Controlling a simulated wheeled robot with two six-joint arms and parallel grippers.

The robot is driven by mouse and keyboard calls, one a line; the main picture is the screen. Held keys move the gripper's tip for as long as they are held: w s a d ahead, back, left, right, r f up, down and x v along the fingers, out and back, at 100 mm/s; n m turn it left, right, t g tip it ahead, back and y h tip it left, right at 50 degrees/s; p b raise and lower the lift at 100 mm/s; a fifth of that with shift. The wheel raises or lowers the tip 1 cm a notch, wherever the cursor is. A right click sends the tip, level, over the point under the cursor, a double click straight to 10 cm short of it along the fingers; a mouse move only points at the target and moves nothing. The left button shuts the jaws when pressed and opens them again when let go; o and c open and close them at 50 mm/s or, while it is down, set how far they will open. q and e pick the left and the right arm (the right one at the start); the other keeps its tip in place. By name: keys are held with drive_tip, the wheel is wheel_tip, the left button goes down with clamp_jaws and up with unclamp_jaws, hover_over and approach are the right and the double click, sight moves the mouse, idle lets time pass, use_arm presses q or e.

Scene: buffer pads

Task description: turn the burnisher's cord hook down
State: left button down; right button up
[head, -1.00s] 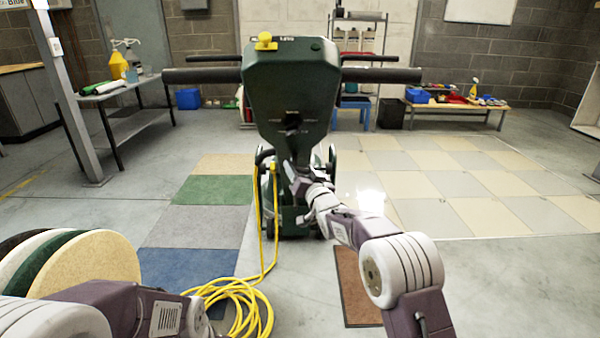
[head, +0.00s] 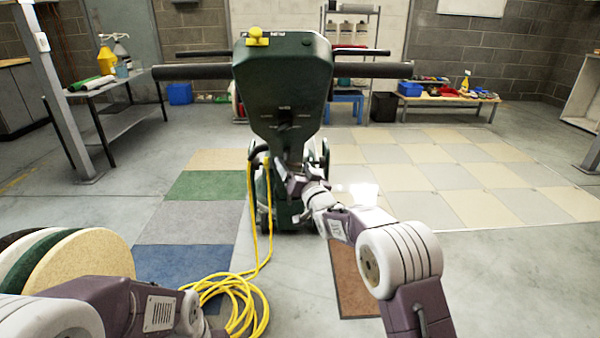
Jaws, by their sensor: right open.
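My right gripper (head: 291,170) is open in front of the burnisher's column, below the green housing and to the right of the cord. I cannot tell whether it touches. My left arm shows at the lower left; its gripper is not visible.
The cord lies coiled on the floor (head: 232,300). Round pads (head: 85,260) stand at the lower left. A brown mat (head: 350,280) lies under my right arm. A side table (head: 115,85) and a low bench (head: 450,101) stand farther back. Pale floor tiles at right are clear.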

drive_tip(key=p+v, duration=0.1)
drive_tip(key=v, duration=0.6)
drive_tip(key=shift+s+p, duration=0.2)
drive_tip(key=shift+p, duration=0.1)
drive_tip(key=s+d+r+m+t+h+p, duration=0.1)
drive_tip(key=d+r+p, duration=0.2)
drive_tip(key=r, duration=0.3)
drive_tip(key=s+d+r+h+p, duration=0.1)
drive_tip(key=d+r+p, duration=0.25)
drive_tip(key=r, duration=0.25)
drive_tip(key=s+d+f+g+h+p, duration=0.2)
drive_tip(key=s+d+f+g, duration=0.25)
drive_tip(key=s+f, duration=0.3)
drive_tip(key=s+d+f+g+h+p, duration=0.25)
drive_tip(key=s+f+g, duration=0.25)
drive_tip(key=s+f, duration=0.3)
drive_tip(key=s+f+n+g, duration=0.1)
drive_tip(key=s+f+g, duration=0.3)
drive_tip(key=s, duration=0.5)
drive_tip(key=s+f+g, duration=0.4)
drive_tip(key=s, duration=0.5)
wheel_tip(320, 180, up, 38)
drive_tip(key=p, duration=3.7)
drive_tip(key=shift+d+r+n+y, duration=0.2)
drive_tip(key=shift+d+n+y, duration=0.1)
drive_tip(key=shift+d+y, duration=0.1)
